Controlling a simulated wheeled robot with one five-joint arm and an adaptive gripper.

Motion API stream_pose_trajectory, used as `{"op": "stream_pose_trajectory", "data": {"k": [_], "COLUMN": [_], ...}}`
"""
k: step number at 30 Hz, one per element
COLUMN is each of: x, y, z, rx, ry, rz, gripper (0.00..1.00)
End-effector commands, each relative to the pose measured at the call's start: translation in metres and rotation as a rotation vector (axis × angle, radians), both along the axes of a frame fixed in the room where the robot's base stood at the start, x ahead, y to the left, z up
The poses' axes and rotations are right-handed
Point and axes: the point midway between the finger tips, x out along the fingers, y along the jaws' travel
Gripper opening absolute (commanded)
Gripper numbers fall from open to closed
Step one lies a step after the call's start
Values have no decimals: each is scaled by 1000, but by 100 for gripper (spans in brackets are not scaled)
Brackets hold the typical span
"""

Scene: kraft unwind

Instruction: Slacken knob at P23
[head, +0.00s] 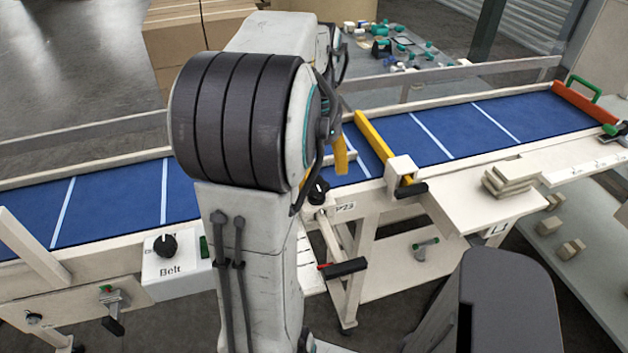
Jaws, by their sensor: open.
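The P23 label (345,207) is on the pale frame at the near side of the blue conveyor. A black knob (318,191) sits just left of the label, close beside my arm in the picture. My arm fills the middle of the view and hides much of this spot. My gripper (323,145) shows only in part, as dark linkage at the right edge of my arm, near the knob in the picture. It is open, and I see nothing held in it. I cannot tell whether it touches the knob.
The blue belt (392,138) runs across, with a yellow bar (374,138) over it. A Belt control box (176,262) stands left. A black-gripped handle (343,267) juts out below P23. Pale blocks (511,178) lie on the right shelf. An orange bar (583,101) crosses the right end.

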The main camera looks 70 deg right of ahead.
Motion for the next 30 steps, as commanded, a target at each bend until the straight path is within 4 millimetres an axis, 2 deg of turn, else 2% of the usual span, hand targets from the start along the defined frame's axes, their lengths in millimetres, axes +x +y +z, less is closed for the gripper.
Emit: {"op": "stream_pose_trajectory", "data": {"k": [3,9,15,24,30], "x": [0,0,0,1,1], "y": [1,0,0,0,0], "z": [-16,-34,-41,-41,-41], "rx": [3,1,0,-1,-1], "ry": [1,0,0,0,0], "rz": [2,2,3,3,3], "gripper": [73,73,73,73,55]}}
